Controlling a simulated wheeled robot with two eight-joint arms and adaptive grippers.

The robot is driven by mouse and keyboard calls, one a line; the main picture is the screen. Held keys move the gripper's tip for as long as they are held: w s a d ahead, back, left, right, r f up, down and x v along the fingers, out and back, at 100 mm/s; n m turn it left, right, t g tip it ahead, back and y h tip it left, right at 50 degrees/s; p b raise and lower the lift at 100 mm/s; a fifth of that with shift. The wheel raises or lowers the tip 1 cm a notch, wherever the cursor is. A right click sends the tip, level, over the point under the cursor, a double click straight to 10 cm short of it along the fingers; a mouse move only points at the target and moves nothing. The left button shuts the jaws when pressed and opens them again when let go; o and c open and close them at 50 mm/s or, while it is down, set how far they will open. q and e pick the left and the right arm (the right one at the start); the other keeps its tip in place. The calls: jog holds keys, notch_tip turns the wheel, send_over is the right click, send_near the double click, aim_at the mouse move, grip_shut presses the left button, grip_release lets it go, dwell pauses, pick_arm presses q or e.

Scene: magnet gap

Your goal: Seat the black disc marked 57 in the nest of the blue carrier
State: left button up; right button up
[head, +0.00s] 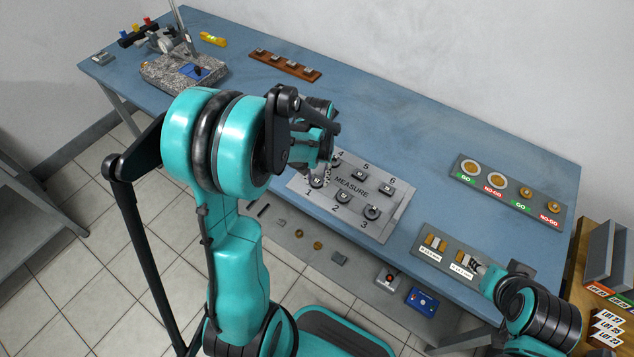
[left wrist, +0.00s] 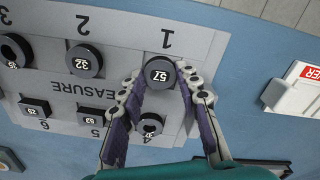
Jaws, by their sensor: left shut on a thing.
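The black disc marked 57 (left wrist: 159,73) sits at spot 1 of the grey MEASURE plate (left wrist: 125,28); it also shows in the head view (head: 316,183). My left gripper (left wrist: 157,80) has its fingertips closed on both sides of this disc, at plate level. In the head view the left gripper (head: 325,172) is partly hidden by its own arm. A small blue piece, which looks like the blue carrier (head: 192,72), lies on the speckled stone block at the far left of the bench. Its nest is too small to make out. My right gripper (head: 481,270) is low at the front right, its jaws unclear.
The plate also holds a disc marked 32 (left wrist: 84,61) and several other numbered pieces. A GO/NO-GO ring board (head: 510,190) and a block tray (head: 448,256) lie to the right. The stone block (head: 165,85) carries an upright stand.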

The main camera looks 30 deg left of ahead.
pick_arm(q)
jog(key=shift+r+p, duration=1.9)
jog(key=shift+r, duration=0.6)
